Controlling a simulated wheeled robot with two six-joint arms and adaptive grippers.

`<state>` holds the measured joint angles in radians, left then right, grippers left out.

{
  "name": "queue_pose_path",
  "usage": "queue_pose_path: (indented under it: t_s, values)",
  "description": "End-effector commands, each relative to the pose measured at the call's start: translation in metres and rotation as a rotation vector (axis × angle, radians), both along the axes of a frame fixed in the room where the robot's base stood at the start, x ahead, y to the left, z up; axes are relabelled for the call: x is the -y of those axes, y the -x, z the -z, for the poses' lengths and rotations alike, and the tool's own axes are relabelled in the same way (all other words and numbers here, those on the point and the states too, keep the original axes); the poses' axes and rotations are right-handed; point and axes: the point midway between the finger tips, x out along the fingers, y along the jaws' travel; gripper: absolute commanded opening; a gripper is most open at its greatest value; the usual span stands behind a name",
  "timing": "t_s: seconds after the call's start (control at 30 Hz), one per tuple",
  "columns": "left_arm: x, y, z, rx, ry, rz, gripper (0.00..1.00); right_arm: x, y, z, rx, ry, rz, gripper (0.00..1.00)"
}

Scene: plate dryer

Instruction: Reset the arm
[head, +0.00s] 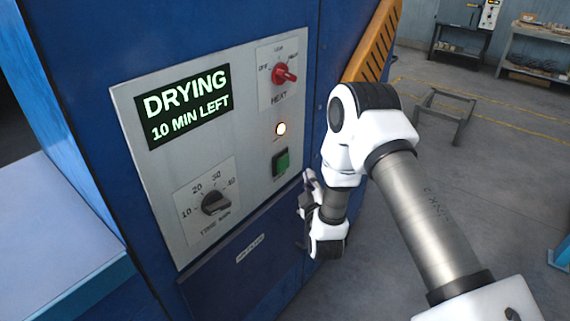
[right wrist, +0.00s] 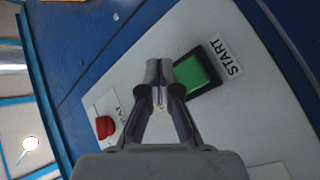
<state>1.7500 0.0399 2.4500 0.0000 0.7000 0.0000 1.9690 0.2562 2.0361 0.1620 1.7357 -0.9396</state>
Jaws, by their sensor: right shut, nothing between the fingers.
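My right gripper (head: 308,190) is in front of the dryer's control panel (head: 153,180), just right of and below the green start button (head: 281,162). In the right wrist view, my right gripper (right wrist: 158,70) is shut and empty, its tips beside the green button (right wrist: 197,70) labelled START. I cannot tell whether the tips touch the panel. The display (head: 187,105) reads "DRYING 10 MIN LEFT". A round lamp (head: 281,129) above the button is lit. The red heat knob (head: 284,73) and the black time knob (head: 216,203) are on the same panel. My left gripper is not in view.
The blue dryer cabinet (head: 60,60) fills the left side. A blue-grey ledge (head: 60,235) stands at the lower left. An orange slotted guard (head: 376,45) is behind my right arm. Open grey floor (head: 510,170) lies to the right, with a low metal frame (head: 445,108).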

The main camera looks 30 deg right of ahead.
Motion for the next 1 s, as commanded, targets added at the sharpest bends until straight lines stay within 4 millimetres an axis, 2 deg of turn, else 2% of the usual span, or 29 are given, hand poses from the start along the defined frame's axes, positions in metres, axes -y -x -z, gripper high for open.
queue_pose_path:
  t_s: [0.5,0.57,0.67,0.77,0.8,0.87,0.9,0.97,1.0]
  values:
    - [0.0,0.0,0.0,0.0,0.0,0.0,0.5,0.0,0.0,0.001,-0.003,0.0,0.0,0.0]
    - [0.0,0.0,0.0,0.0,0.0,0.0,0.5,-0.003,0.002,0.01,-0.019,0.002,-0.007,0.0]
    - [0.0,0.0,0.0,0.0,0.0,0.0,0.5,-0.025,0.017,0.044,-0.108,0.009,-0.054,0.0]
    - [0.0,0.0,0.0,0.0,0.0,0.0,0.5,-0.058,0.053,0.102,-0.316,-0.064,-0.131,0.0]
    - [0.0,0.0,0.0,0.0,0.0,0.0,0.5,-0.071,0.074,0.129,-0.42,-0.132,-0.157,0.0]
    - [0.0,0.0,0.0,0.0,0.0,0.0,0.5,-0.089,0.111,0.166,-0.583,-0.253,-0.172,0.0]
    - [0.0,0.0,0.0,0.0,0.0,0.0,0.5,-0.101,0.138,0.188,-0.691,-0.34,-0.169,0.0]
    - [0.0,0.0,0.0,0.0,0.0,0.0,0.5,-0.115,0.184,0.214,-0.853,-0.473,-0.136,0.0]
    - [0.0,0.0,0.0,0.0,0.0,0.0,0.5,-0.123,0.216,0.227,-0.959,-0.562,-0.096,0.0]
